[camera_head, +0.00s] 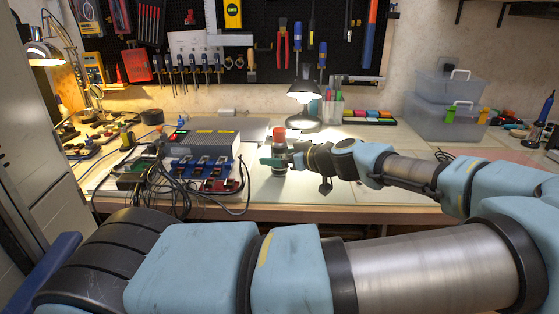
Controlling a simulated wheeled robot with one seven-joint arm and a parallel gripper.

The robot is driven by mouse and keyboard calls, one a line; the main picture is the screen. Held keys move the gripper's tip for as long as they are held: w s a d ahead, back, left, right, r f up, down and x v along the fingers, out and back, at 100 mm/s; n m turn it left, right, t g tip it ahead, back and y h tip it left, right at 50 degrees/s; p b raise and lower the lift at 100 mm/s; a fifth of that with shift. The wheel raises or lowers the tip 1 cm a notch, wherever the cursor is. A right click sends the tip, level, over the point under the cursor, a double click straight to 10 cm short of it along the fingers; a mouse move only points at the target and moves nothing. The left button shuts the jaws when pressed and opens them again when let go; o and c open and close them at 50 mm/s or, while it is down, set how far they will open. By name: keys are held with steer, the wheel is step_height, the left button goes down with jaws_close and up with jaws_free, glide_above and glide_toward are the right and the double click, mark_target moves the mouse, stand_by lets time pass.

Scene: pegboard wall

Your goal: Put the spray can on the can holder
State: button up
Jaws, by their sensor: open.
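The spray can (279,145), with a red cap and a pale body, stands upright on the workbench near its front middle. My gripper (276,160) reaches in from the right at the can's mid-height, with its fingers at the can. The fingers are small in the picture and partly overlap the can; I cannot tell whether they touch it. The jaws are open. I cannot make out the can holder for certain in this view.
Electronics boards and cables (205,170) crowd the bench just left of the can. A lit lamp (304,100) stands behind it, with markers beside it. Clear plastic boxes (445,120) stand at the back right. Tools hang on the black pegboard (268,20).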

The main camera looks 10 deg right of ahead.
steer(key=shift+c, duration=0.4)
jaws_close()
stand_by(0.4)
